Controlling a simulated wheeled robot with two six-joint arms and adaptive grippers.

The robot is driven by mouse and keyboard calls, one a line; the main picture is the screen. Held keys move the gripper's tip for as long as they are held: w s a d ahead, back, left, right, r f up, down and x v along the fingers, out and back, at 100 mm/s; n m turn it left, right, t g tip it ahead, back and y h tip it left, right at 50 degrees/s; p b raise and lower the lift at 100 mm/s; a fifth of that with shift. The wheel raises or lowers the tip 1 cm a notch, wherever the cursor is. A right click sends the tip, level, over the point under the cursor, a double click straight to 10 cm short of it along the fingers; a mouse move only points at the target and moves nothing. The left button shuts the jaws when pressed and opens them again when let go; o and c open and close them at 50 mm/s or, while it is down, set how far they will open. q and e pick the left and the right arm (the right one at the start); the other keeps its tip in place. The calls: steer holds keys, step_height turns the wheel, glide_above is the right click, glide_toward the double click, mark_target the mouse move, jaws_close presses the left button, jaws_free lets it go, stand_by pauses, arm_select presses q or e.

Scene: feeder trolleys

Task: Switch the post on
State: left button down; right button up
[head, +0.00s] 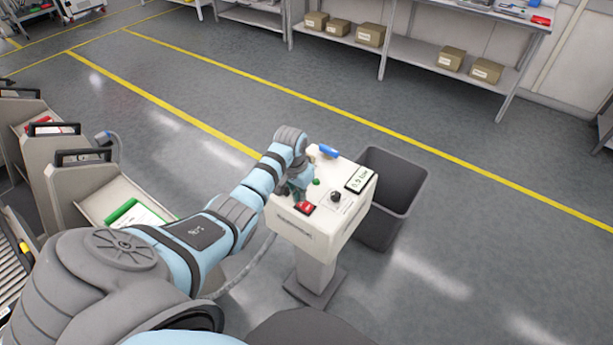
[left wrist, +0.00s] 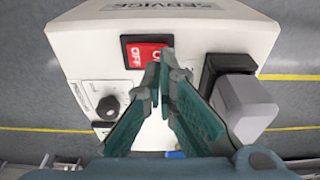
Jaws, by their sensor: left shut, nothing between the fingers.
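The post (head: 289,233) is a white box on a grey pedestal, right of the picture's centre in the head view. On its top is a red rocker switch (head: 305,208) in a black frame. In the left wrist view the switch (left wrist: 141,54) shows the word OFF on its left part. My left gripper (head: 291,194) is shut and empty over the top of the post. In the left wrist view its fingertips (left wrist: 163,68) are at the right part of the switch and hide some of it. I cannot tell if they touch it. My right gripper is not in view.
A grey block (left wrist: 245,103) stands beside the fingers. A dark bin (head: 405,190) is behind the post. Trolleys (head: 80,185) stand at left; shelves (head: 420,70) at the back.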

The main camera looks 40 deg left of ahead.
arm_select(q)
steer(key=shift+f+b, duration=0.55)
steer(key=shift+f, duration=0.3)
stand_by(0.3)
step_height(320, 180, up, 7)
steer(key=p, duration=0.8)
steer(key=shift+r, duration=0.2)
steer(key=shift+f, duration=0.1)
